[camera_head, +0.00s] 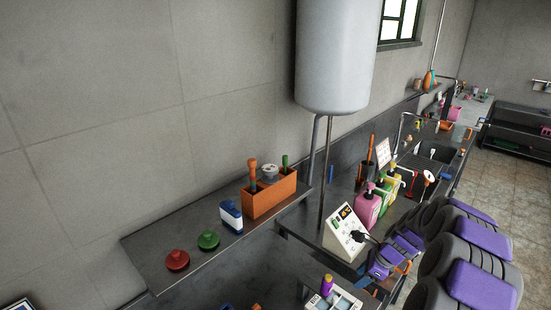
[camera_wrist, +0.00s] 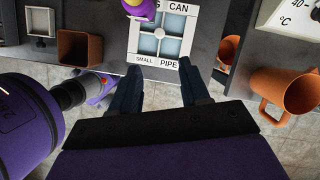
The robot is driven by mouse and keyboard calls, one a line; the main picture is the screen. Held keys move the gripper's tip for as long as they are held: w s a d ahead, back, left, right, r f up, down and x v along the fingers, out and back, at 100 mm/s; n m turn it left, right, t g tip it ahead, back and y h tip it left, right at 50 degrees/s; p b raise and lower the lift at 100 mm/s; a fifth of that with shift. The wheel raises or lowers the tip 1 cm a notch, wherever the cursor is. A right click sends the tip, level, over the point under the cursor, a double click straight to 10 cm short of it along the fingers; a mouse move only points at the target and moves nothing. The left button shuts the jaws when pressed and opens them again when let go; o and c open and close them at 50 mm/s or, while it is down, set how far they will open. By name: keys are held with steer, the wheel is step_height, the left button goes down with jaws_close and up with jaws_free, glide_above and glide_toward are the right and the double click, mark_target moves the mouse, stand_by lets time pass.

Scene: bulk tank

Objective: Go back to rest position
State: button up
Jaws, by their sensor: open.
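My gripper (camera_wrist: 159,66) shows in the wrist view with its two dark fingers apart and nothing between them. It is over the edge of a counter, in front of a white sorting tray (camera_wrist: 133,42) with labels reading "CAN" and "SMALL PIPE". A purple and yellow object (camera_wrist: 140,8) stands at the tray's far side. In the head view my purple and dark grey arm reaches in from the right, and its end is close to a white panel (camera_head: 342,232) on the counter.
A brown-orange cup (camera_wrist: 285,92) is right of my gripper, and a square brown container (camera_wrist: 76,47) is to its left. A shelf (camera_head: 150,250) holds an orange box (camera_head: 270,197) and red and green knobs. A large white tank (camera_head: 335,60) hangs above the counter.

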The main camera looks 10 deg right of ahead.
steer(key=s+a+r+n+g+b, duration=0.1)
steer(key=s+a+r+n, duration=0.25)
steer(key=a, duration=0.25)
steer(key=s+a+r+n+g+b, duration=0.1)
steer(key=s+a+r+n+b, duration=0.1)
steer(key=s+a+n, duration=0.25)
steer(key=s+a+r+n+b, duration=0.1)
steer(key=s+a+r+n, duration=0.2)
steer(key=a, duration=0.4)
steer(key=s+a+n+g+h+b, duration=0.1)
steer(key=s+n, duration=0.5)
steer(key=s, duration=0.6)
steer(key=s+a+n+g+h+b, duration=0.1)
steer(key=s+a+n+h+b, duration=0.1)
steer(key=s+n, duration=0.5)
steer(key=s+a+b, duration=0.1)
steer(key=s+b, duration=0.1)
steer(key=s, duration=0.4)
steer(key=shift+a+r+n+h, duration=0.15)
steer(key=shift+a+n+h, duration=0.15)
steer(key=shift+h, duration=0.1)
